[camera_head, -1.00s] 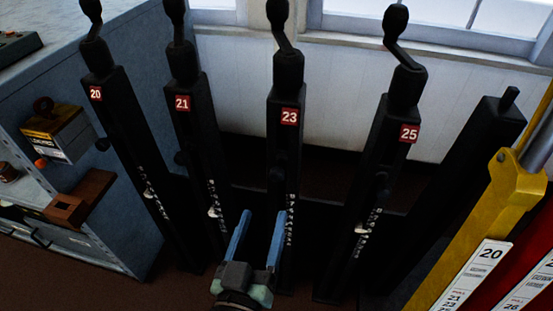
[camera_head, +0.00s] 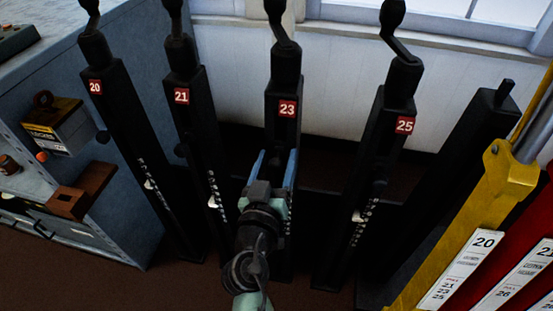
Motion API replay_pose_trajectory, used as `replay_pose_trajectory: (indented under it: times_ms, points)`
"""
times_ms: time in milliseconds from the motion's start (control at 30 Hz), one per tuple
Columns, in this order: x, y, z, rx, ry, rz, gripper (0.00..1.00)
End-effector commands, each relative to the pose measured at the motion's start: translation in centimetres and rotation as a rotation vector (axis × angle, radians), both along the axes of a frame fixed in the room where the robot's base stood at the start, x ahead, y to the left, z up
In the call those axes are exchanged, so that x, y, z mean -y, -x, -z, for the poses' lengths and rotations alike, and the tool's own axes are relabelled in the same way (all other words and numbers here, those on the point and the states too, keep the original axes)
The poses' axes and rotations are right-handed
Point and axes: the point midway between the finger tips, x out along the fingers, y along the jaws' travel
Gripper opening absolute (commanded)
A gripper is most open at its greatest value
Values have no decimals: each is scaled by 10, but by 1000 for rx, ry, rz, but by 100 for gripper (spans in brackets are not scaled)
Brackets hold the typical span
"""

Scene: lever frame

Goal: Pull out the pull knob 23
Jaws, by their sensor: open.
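The black post with the red 23 plate (camera_head: 287,109) stands upright near the middle, with a cranked handle (camera_head: 283,62) on top. Pull knob 23 cannot be made out; black shows on black between and behind my fingers. My gripper (camera_head: 277,153) is open, its two blue fingers pointing up the picture at the front of post 23, below the number plate. No held object shows between the fingers. My wrist hides the lower part of the post. Whether the fingers touch the post or knob, I cannot tell.
Similar black posts 20 (camera_head: 95,87) and 21 (camera_head: 181,96) stand to the left, and post 25 (camera_head: 404,125) to the right. Yellow (camera_head: 510,175) and red (camera_head: 540,240) levers stand at far right. A grey-blue cabinet (camera_head: 60,90) is at left.

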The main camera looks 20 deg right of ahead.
Motion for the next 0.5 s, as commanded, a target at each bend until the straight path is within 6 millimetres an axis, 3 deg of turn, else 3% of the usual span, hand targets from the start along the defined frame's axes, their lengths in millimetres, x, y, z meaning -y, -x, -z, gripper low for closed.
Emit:
replay_pose_trajectory:
  times_ms: [167,500]
  points:
    - [0,0,0,0,0,1,63]
    - [0,0,0,0,0,1,1]
